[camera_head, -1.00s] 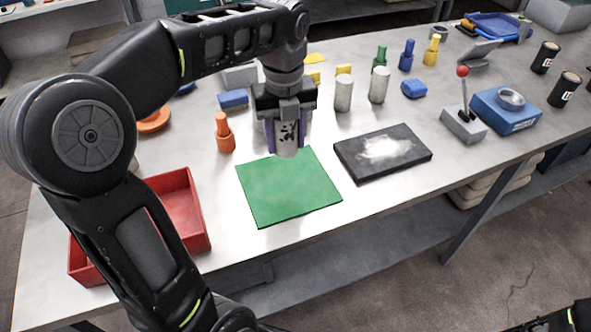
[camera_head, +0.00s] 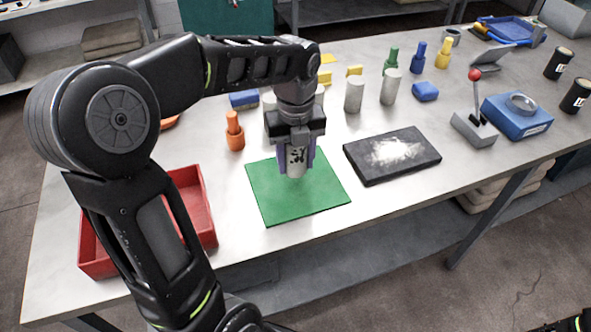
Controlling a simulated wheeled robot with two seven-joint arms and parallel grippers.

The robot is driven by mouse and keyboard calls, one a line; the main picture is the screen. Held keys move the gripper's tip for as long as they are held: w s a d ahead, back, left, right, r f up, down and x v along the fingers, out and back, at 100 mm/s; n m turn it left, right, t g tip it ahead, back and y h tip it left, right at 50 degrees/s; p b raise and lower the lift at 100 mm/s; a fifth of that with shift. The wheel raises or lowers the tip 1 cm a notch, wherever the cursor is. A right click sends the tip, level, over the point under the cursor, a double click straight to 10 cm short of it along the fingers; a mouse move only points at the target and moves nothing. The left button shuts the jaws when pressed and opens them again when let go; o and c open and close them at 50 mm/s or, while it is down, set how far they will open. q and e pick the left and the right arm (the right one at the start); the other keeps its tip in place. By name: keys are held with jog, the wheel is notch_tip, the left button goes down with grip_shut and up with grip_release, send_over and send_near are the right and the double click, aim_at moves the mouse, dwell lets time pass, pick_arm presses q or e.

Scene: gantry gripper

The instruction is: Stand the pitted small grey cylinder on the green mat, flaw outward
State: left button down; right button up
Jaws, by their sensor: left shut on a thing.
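The pitted small grey cylinder (camera_head: 297,162) is upright between the fingers of my left gripper (camera_head: 297,158), which is shut on it. Its dark pitted patch faces the camera. The cylinder is over the far half of the green mat (camera_head: 300,203). Its lower end shows below the fingers; I cannot tell whether it touches the mat. My right gripper is not in view; only a dark bit of my own body shows at the bottom right corner.
Plain grey cylinders (camera_head: 354,95) stand behind. A black slab with white powder (camera_head: 380,168) lies right of the mat. An orange peg-shaped piece (camera_head: 235,138) stands left of the mat, and a red tray (camera_head: 207,226) is at front left. A joystick box (camera_head: 474,129) stands farther right.

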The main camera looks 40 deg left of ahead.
aim_at(295, 172)
pick_arm(q)
jog(key=shift+f, duration=1.85)
jog(key=shift+f, duration=0.1)
jog(key=c, duration=0.7)
grip_release()
notch_tip(295, 172, up, 12)
jog(key=shift+r, duration=0.1)
